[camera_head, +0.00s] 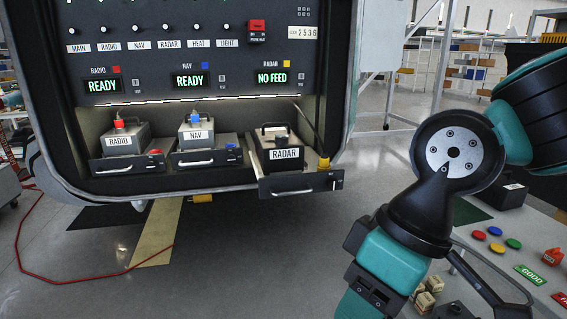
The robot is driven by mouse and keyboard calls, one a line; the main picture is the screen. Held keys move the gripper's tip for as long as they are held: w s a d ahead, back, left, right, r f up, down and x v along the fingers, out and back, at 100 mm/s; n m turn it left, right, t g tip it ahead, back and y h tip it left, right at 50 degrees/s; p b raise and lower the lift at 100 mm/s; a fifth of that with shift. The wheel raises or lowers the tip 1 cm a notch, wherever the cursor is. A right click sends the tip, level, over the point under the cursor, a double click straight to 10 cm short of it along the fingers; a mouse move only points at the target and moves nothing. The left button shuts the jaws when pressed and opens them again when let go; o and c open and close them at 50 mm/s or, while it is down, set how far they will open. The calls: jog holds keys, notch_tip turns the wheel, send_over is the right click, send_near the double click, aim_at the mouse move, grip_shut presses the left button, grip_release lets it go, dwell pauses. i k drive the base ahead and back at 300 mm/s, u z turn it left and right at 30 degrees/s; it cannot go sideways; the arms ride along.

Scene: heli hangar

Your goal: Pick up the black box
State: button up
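A black box (279,148) labelled RADAR sits upright in the right-hand drawer (300,184) of the panel, which is pulled out further than the other drawers. It has a handle on top. Another plain black box (505,196) with a small white label stands on the table at right, partly hidden by my arm. I cannot tell which black box the task names. My arm crosses the right side and runs out of the bottom edge. My gripper's fingertips do not show.
Grey RADIO (124,139) and NAV (195,134) boxes sit in the other drawers. The RADAR display (272,78) reads NO FEED. A red cable (62,279) lies on the floor.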

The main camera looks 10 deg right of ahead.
aim_at(278, 150)
jog(key=z, duration=0.1)
jog(key=k, duration=0.45)
jog(key=u, duration=0.85)
jog(key=i, duration=1.55)
jog(key=z, duration=0.45)
